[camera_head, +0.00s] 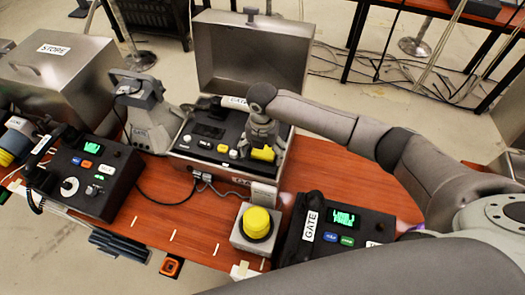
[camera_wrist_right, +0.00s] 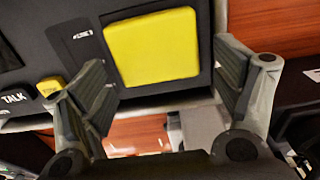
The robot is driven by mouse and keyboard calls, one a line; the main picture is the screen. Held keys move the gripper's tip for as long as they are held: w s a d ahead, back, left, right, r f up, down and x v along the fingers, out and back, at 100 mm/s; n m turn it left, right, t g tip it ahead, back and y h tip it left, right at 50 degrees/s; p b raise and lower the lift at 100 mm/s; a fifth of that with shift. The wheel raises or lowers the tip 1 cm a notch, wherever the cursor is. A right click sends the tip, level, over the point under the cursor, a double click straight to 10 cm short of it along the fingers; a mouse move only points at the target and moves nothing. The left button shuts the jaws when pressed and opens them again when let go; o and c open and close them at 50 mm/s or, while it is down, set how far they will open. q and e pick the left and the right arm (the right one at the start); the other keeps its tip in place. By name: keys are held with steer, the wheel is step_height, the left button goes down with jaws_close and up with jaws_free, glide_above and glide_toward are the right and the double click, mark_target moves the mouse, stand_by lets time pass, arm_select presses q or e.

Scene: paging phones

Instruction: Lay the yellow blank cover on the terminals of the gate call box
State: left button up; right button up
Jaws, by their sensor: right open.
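The gate call box (camera_head: 180,152) stands with its grey lid (camera_head: 245,58) raised. The yellow blank cover (camera_head: 262,154) lies on the right part of its dark panel. In the right wrist view the cover (camera_wrist_right: 152,47) looks flat inside a dark rectangular outline. No terminals show; whether they are under the cover cannot be told. My right gripper (camera_head: 262,140) is over the cover, and in the wrist view its fingers (camera_wrist_right: 160,70) are spread, one on each side, with a visible gap to the cover. It holds nothing. My left gripper is out of view.
A yellow round button on a grey base (camera_head: 256,222) and another GATE phone (camera_head: 345,222) stand in front. A phone (camera_head: 85,175) and a grey STORE box (camera_head: 60,75) are at left. A grey stand (camera_head: 147,110) is beside the call box. Bare wood shows front left of centre.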

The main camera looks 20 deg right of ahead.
mark_target(262, 154)
step_height(262, 154, up, 12)
steer(key=b, duration=0.1)
